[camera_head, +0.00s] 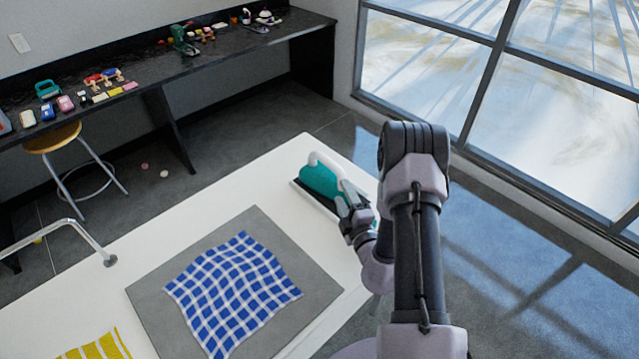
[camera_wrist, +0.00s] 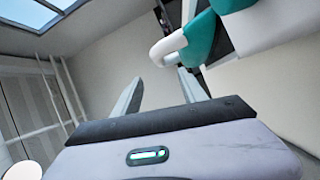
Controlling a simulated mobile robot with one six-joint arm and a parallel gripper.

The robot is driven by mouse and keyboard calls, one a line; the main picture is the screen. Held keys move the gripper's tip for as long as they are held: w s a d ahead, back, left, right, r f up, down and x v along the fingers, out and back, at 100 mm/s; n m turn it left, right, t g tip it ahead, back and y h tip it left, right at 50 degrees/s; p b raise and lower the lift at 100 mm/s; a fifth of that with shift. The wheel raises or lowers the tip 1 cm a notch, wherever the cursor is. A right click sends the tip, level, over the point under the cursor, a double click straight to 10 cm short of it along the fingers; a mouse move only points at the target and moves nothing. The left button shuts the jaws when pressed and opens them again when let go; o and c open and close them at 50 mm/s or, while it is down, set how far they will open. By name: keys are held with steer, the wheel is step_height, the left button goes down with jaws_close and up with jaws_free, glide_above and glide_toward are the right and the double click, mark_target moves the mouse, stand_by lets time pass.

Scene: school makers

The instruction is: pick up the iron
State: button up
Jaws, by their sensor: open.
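The iron (camera_head: 321,181) is teal with a white handle and sits at the far right end of the white table, by a dark flat base or rest (camera_head: 312,197). My gripper (camera_head: 345,200) is right at the iron's near right side, partly covering it in the head view. In the wrist view, the iron (camera_wrist: 204,40) is at the upper right, its white curved handle part just beyond the fingertips. My gripper (camera_wrist: 160,84) is open there, with bare space between its fingers. Whether a finger touches the iron cannot be told.
A blue checked cloth (camera_head: 233,290) lies on a grey mat (camera_head: 150,291) on the white table (camera_head: 207,205). A yellow striped cloth (camera_head: 98,348) and a metal tube (camera_head: 80,228) are at left. A black bench (camera_head: 135,65) with several items and a stool (camera_head: 52,138) stand behind.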

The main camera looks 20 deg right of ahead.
mark_target(332, 169)
steer(key=w, duration=0.4)
steer(key=w+d+b, duration=0.1)
steer(key=w, duration=0.4)
steer(key=w+d, duration=0.1)
steer(key=w, duration=0.3)
steer(key=shift+w+f+b, duration=0.15)
steer(key=shift+w+b, duration=0.15)
steer(key=shift+w, duration=0.1)
jaws_close()
stand_by(0.4)
